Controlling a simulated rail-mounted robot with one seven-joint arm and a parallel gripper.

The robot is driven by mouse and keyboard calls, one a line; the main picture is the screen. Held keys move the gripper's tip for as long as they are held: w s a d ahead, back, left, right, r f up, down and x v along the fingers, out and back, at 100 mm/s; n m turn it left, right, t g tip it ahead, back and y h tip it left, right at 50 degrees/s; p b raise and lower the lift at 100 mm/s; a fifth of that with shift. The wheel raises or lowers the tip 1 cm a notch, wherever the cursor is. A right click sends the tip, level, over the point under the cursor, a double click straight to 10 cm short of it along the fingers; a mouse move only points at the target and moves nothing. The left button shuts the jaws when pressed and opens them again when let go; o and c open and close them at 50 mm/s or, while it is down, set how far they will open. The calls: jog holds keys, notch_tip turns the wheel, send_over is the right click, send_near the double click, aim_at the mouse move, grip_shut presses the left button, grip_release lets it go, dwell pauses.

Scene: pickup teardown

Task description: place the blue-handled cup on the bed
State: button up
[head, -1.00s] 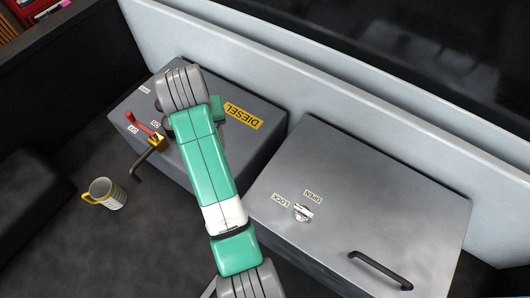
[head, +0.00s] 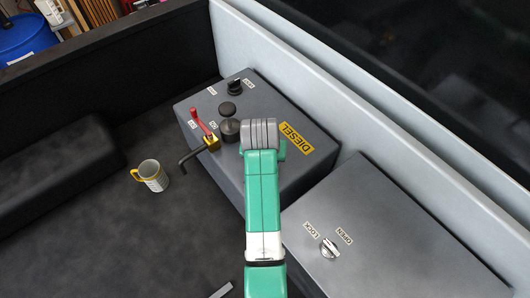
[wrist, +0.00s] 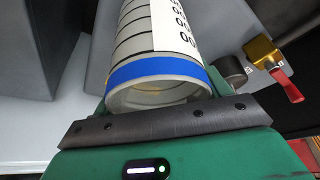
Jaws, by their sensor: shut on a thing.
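A pale cup with a blue band, dark rings and printed lettering (wrist: 158,76) fills the upper middle of the wrist view. It lies against the dark jaw of my gripper (wrist: 165,122), which is shut on it. The blue is a band around the cup's near end; I cannot make out a separate handle. In the head view my arm hides the gripper and this cup. The bed (head: 105,225) is the dark, flat floor at the left. A different cup with a yellow handle (head: 152,176) stands on it.
A grey diesel tank box (head: 285,170) carries a red lever (head: 198,120), a brass valve with a bent spout and black caps. A grey lockable box (head: 390,240) sits at the right. A dark wheel-arch hump (head: 50,170) is at left. Bare bed lies between.

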jog(key=o, duration=1)
jog(key=shift+f, duration=0.15)
jog(key=shift+r, duration=0.25)
jog(key=b+v, duration=0.1)
jog(key=v, duration=1.1)
